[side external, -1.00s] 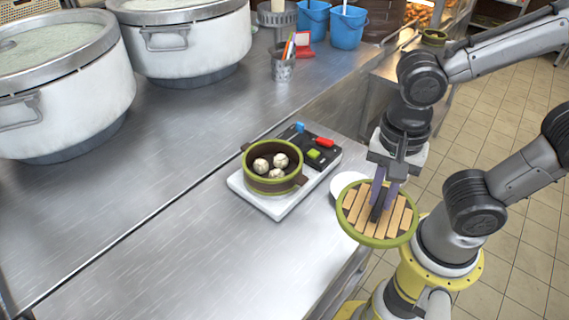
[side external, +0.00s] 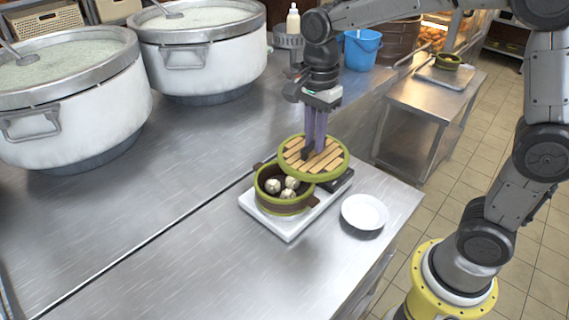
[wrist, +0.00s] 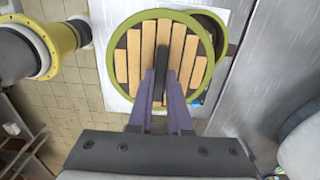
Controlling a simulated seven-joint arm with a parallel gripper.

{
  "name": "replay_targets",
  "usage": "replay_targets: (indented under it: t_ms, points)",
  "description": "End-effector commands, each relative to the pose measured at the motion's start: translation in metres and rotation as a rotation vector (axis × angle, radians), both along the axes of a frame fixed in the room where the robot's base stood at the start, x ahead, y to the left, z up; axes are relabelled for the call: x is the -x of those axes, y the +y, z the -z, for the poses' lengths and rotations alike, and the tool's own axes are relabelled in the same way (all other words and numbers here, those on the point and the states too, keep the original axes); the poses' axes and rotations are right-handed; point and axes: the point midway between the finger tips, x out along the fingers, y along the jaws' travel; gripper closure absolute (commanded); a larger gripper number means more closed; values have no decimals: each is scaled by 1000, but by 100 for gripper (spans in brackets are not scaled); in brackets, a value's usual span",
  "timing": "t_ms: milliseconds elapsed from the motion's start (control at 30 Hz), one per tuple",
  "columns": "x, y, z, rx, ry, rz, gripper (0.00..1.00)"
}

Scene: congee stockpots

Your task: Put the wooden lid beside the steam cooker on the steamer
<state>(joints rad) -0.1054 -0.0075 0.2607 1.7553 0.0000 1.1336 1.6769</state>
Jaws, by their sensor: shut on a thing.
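The round wooden lid (side external: 326,163) has light slats, a green rim and a dark handle. My gripper (side external: 308,152) is shut on its handle and holds it in the air, above and a little behind the steamer's right side. The steamer (side external: 283,206) is a brown pot with a green rim and several white buns inside, standing open on the white base (side external: 291,233) of the cooker. In the wrist view, the lid (wrist: 135,62) hangs under my gripper (wrist: 160,80) and covers most of the steamer (wrist: 214,30), of which a rim edge shows.
A white plate (side external: 364,212) lies right of the cooker on the steel counter (side external: 170,245). Two large stockpots (side external: 68,115) (side external: 200,60) stand at the back left. A blue bucket (side external: 361,50) stands behind my arm. The front counter is clear.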

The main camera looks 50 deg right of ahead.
Motion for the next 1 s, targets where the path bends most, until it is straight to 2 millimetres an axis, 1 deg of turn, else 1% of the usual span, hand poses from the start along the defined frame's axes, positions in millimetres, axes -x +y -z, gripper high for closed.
replay_targets:
  t_ms: [33,100,200,300,400,567,633,700,833,1000]
  points:
    - [-12,1,6,0,2,0,100]
    - [-28,3,14,0,3,0,100]
    - [-41,5,33,1,5,-1,100]
    - [-54,6,47,0,3,-1,100]
    - [-62,7,57,0,1,-1,100]
    - [-69,8,65,0,0,-1,100]
    - [-75,8,73,0,2,-1,100]
    - [-74,8,83,0,3,-1,100]
    - [-74,8,98,0,2,-1,100]
    - [-74,8,102,0,-1,-1,100]
